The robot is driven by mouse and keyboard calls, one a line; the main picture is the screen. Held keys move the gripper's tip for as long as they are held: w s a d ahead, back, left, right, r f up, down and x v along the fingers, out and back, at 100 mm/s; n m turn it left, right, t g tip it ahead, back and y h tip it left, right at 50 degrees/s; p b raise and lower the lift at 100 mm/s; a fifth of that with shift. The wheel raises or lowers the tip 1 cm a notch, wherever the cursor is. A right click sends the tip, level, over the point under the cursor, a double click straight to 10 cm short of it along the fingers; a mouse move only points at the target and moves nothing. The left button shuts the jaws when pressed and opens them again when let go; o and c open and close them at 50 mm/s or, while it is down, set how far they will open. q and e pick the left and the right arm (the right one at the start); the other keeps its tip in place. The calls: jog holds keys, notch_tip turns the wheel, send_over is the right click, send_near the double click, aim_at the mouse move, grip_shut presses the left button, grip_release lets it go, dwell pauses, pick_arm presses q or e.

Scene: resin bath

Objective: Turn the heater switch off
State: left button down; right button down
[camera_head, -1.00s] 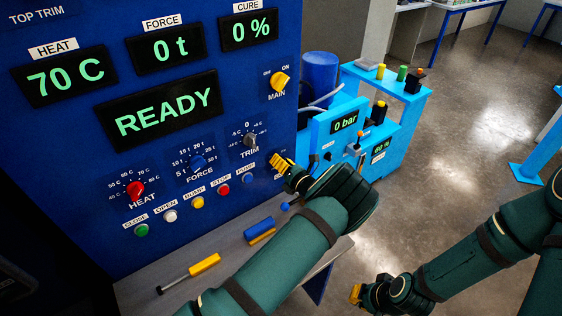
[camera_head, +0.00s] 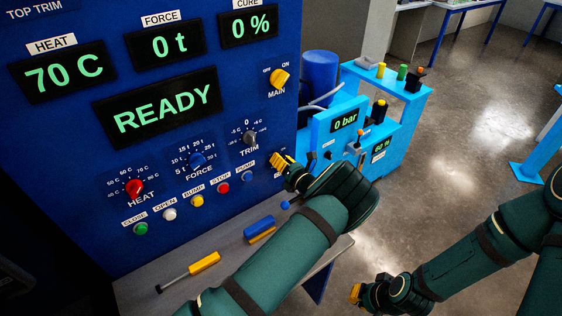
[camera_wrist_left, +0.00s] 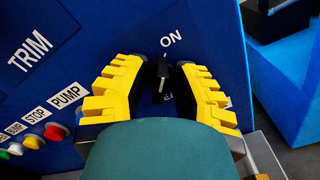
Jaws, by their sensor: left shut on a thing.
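The heater switch is a small black lever (camera_wrist_left: 162,78) on the blue panel, in the left wrist view between my yellow fingers. A label reading ON stands just above it; the label below it is mostly hidden. My left gripper (camera_wrist_left: 160,88) is shut on the switch. In the head view my left gripper (camera_head: 281,163) is at the panel's lower right edge, right of the blue PUMP button, and hides the switch. I cannot tell which way the lever is set. My right gripper (camera_head: 355,293) hangs low over the floor; its fingers are too small to judge.
The panel carries the HEAT knob (camera_head: 134,188), FORCE knob (camera_head: 197,160), TRIM knob (camera_head: 250,138), yellow MAIN switch (camera_head: 279,79) and a row of buttons. A yellow-handled tool (camera_head: 204,263) lies on the grey ledge below. A light-blue pump unit (camera_head: 325,150) stands at right.

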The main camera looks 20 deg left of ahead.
pick_arm(q)
jog(key=n+b, duration=0.2)
jog(key=n, duration=0.2)
jog(key=n+b, duration=0.2)
jog(key=n, duration=0.2)
jog(key=shift+b, duration=0.4)
jog(key=n+b, duration=0.3)
jog(key=n, duration=0.1)
jog(key=n+b, duration=0.3)
jog(key=shift+a+n, duration=0.1)
jog(key=shift+n, duration=0.3)
jog(key=shift+r+n+b, duration=0.1)
jog(key=shift+n+b, duration=0.45)
jog(key=shift+n, duration=0.05)
pick_arm(e)
notch_tip(320, 180, down, 13)
jog(key=s, duration=0.2)
jog(key=shift+a+g, duration=0.3)
jog(key=shift+g, duration=0.1)
pick_arm(q)
jog(key=c, duration=1.1)
grip_release()
jog(key=shift+o, duration=0.2)
